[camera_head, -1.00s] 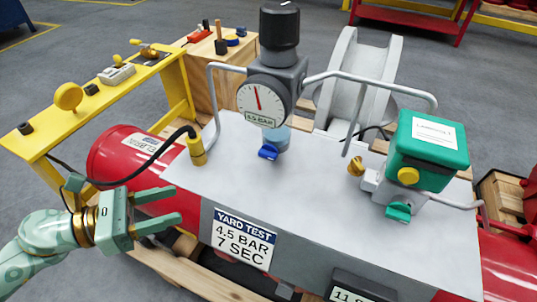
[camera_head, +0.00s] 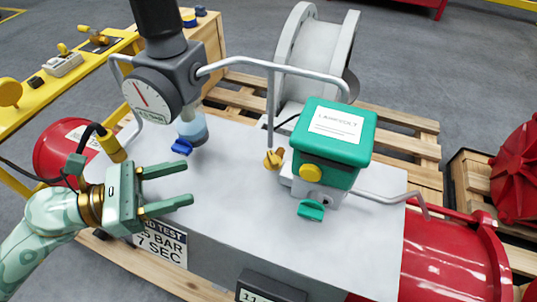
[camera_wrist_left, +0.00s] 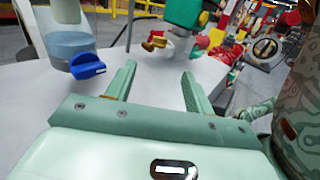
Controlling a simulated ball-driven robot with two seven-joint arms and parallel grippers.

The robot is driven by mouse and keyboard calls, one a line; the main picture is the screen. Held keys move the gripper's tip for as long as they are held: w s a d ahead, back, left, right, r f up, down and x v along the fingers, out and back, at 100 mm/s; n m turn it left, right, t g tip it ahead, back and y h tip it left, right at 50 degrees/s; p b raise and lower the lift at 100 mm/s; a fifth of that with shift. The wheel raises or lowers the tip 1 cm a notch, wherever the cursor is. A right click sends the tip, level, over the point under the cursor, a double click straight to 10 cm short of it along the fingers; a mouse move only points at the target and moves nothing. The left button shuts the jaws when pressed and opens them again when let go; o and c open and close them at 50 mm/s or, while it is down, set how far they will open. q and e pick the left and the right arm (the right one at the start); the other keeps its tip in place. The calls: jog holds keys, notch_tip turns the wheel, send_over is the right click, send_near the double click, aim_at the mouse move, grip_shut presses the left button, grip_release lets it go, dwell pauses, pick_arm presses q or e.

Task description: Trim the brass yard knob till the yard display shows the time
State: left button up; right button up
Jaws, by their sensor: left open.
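The brass knob (camera_head: 273,158) sits on the pipework just left of the green actuator box (camera_head: 333,132). It also shows in the left wrist view (camera_wrist_left: 155,42), ahead of the fingers. The dark display (camera_head: 268,292) is on the bench's front face, cut by the bottom edge; its digits start with 11. My left gripper (camera_head: 188,183) is open and empty over the left part of the grey bench top, left of the brass knob and apart from it. Its fingers (camera_wrist_left: 158,72) point towards the knob's side. My right gripper is not in view.
A gauge (camera_head: 150,95) with a black cap stands behind my left gripper, above a clear bowl with a blue tap (camera_head: 182,146). A bent grey pipe (camera_head: 270,88) arches to the green box. The bench top (camera_head: 225,220) between gripper and knob is clear.

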aim_at(269, 159)
pick_arm(q)
jog(key=x, duration=1.5)
jog(key=c, duration=1)
